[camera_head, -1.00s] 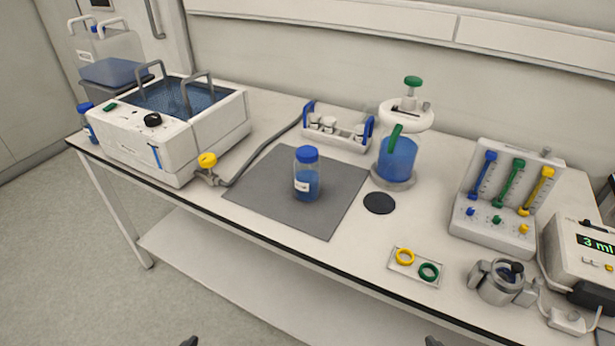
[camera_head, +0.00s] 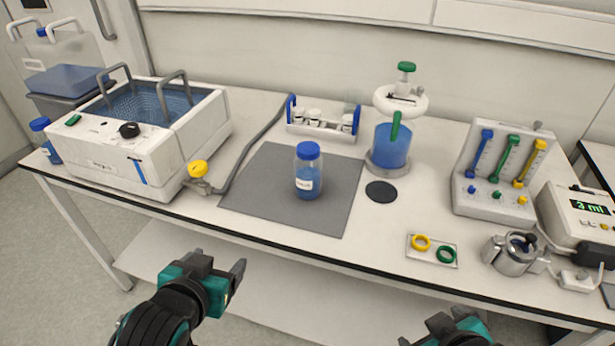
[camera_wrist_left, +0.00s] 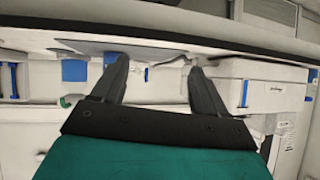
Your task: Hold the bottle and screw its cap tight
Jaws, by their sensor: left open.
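A clear bottle (camera_head: 308,181) with blue liquid and a white label stands upright on a dark grey mat (camera_head: 262,180). Its blue cap (camera_head: 308,151) sits on top; I cannot tell how tight it is. My left gripper (camera_head: 218,263) is open and empty in front of the table's front edge, below and left of the bottle, apart from it. Its two spread fingers also show in the left wrist view (camera_wrist_left: 159,72), with nothing between them. My right gripper (camera_head: 428,335) is partly in view at the bottom edge, its jaws unclear.
A white water bath (camera_head: 160,160) and a second blue-capped bottle (camera_head: 45,140) stand at left. A yellow valve (camera_head: 198,169) is left of the mat. A vial rack (camera_head: 322,130) and a blue vessel (camera_head: 391,146) stand behind. A ring plate (camera_head: 432,262) lies at front right.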

